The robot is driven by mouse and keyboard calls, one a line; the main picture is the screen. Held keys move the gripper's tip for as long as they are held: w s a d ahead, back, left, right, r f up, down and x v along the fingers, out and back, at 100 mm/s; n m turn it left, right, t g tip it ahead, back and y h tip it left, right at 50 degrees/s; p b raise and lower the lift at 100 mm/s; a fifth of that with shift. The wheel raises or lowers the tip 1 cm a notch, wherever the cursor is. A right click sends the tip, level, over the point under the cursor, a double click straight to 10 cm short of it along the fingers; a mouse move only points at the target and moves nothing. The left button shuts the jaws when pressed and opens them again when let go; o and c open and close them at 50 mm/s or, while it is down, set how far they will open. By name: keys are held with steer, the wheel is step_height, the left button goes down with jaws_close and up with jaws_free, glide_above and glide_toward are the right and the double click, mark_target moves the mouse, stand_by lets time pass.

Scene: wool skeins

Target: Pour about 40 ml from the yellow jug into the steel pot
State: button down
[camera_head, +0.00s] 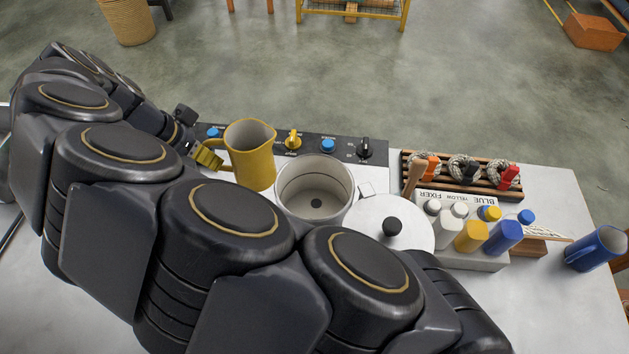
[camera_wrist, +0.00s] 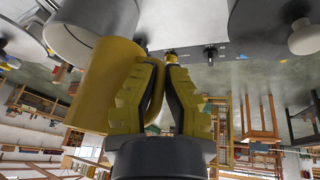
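The yellow jug (camera_head: 252,160) stands roughly upright just left of the steel pot (camera_head: 345,192). Its inside looks pale and I see no liquid in it. My gripper (camera_head: 208,157) is at the jug's handle on its left side. In the wrist view, the yellow fingers (camera_wrist: 162,75) close around the handle of the jug (camera_wrist: 105,85), one on each side. I cannot tell whether the jug's base touches the surface. The steel pot is open, with a dark round spot on its floor; it also shows in the wrist view (camera_wrist: 75,38).
A white lid (camera_head: 365,222) with a black knob lies right of the pot. A control strip (camera_head: 312,147) with knobs runs behind. My arm covers the front.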

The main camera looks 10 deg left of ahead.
mark_target(225, 137)
steer(key=shift+s+r, duration=0.1)
steer(key=shift+r, duration=0.15)
steer(key=shift+d+r+m+y, duration=0.5)
steer(key=shift+d+r+y, duration=0.05)
steer(key=shift+r+y, duration=0.35)
steer(key=shift+w+d+r+g+y, duration=0.2)
steer(key=shift+d+r+g+y, duration=0.1)
steer(key=shift+d+y, duration=0.5)
steer(key=shift+w+d+r+y, duration=0.1)
steer(key=shift+d+r+y, duration=0.25)
steer(key=shift+r+y, duration=0.2)
steer(key=shift+w+d+r+y, duration=0.1)
steer(key=shift+d+r+y, duration=0.2)
steer(key=shift+r+y, duration=0.25)
steer(key=shift+w+d+m+g+y, duration=0.1)
steer(key=shift+d+m+g+y, duration=0.2)
steer(key=shift+d+y, duration=0.65)
steer(key=shift+w+d+r+y+b, duration=0.15)
steer(key=shift+d+y+b, duration=0.4)
steer(key=shift+y, duration=0.7)
steer(key=shift+d+r, duration=0.1)
steer(key=shift+d, duration=0.05)
steer(key=shift+d+m+y+b, duration=0.3)
steer(key=shift+d+y+b, duration=0.3)
steer(key=shift+y+b, duration=0.45)
